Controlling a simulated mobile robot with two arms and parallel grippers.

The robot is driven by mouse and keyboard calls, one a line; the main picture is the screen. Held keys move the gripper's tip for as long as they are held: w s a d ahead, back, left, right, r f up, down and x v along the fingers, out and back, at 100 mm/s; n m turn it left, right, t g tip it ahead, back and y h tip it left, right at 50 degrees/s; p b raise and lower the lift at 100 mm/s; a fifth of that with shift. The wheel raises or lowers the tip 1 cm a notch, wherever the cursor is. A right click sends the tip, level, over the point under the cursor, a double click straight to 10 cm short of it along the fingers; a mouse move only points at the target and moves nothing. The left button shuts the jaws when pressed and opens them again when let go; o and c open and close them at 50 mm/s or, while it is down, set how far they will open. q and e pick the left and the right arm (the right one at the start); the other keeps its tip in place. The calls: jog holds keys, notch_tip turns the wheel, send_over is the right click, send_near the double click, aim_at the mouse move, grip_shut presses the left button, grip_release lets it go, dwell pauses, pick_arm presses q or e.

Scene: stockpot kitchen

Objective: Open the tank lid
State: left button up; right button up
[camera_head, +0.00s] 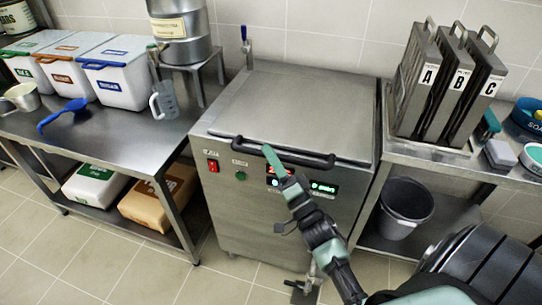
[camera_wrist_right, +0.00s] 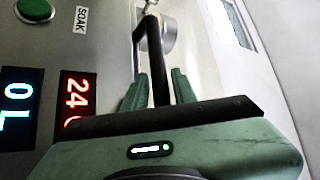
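The tank (camera_head: 240,205) is a steel box in the middle of the head view. Its flat lid (camera_head: 300,105) lies down on top, with a black bar handle (camera_head: 315,160) along the front edge. My right gripper (camera_head: 275,158) is at the left half of this handle, reaching in from the front. In the right wrist view the black handle bar (camera_wrist_right: 159,70) runs between my two green fingers (camera_wrist_right: 160,88), which sit close on both sides of it. The head view shows only part of the fingers. My left gripper is not in view.
A steel counter (camera_head: 120,140) with lidded bins stands left. A right counter (camera_head: 425,155) holds several plates marked A, B and C, with a grey bucket (camera_head: 405,207) below. The tank front has a red switch (camera_head: 213,166), a green button (camera_head: 240,176) and lit displays.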

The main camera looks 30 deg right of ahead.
jog(key=shift+w, duration=0.1)
grip_shut()
dwell(1.4)
